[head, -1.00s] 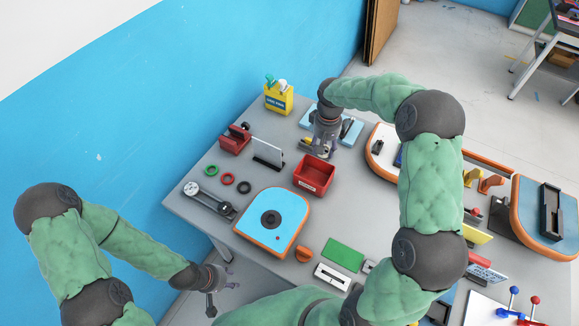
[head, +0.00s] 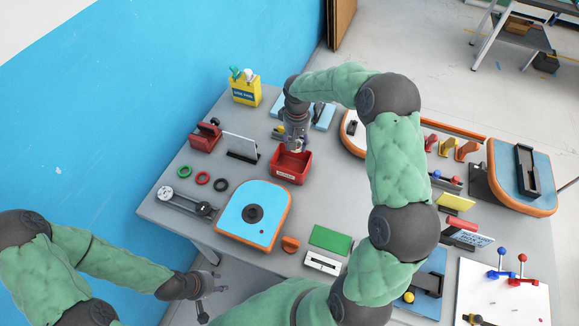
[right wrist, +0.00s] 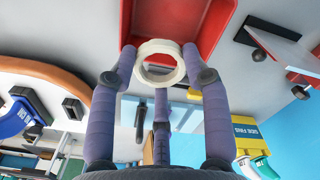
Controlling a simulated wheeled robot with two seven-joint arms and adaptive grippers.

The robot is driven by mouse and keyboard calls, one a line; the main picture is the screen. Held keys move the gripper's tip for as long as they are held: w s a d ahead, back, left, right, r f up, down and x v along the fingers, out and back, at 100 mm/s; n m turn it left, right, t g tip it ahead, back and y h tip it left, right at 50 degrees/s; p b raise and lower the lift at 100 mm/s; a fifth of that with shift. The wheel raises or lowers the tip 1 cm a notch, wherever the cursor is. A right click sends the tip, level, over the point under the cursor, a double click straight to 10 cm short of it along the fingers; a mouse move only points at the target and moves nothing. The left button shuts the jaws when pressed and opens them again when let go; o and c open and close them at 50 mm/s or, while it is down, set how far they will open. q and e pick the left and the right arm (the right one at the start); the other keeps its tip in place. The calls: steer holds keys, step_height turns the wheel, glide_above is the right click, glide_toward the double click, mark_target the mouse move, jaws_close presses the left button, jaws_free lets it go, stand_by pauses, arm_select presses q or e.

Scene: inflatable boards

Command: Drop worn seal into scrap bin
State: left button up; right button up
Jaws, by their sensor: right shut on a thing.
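The worn seal is a cream ring (right wrist: 160,46), seen in the right wrist view between the purple-grey fingers of my right gripper (right wrist: 160,68). My right gripper is shut on it. The scrap bin is a red open box; its front wall (head: 287,178) shows in the head view, and its red inside (right wrist: 178,18) fills the top of the right wrist view. In the head view my right gripper (head: 297,148) is over the bin's back edge, and the seal is hard to make out there. My left gripper (head: 214,284) is open and empty at the table's front left edge.
Green, red and black rings (head: 203,178) lie left of the bin. A blue board with an orange edge (head: 262,208) lies in front. A yellow container (head: 246,93) stands at the back left. A card stand (head: 240,148) is left of the bin.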

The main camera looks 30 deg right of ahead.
steer(key=o, duration=0.9)
step_height(320, 180, up, 12)
steer(key=shift+r, duration=0.15)
stand_by(0.4)
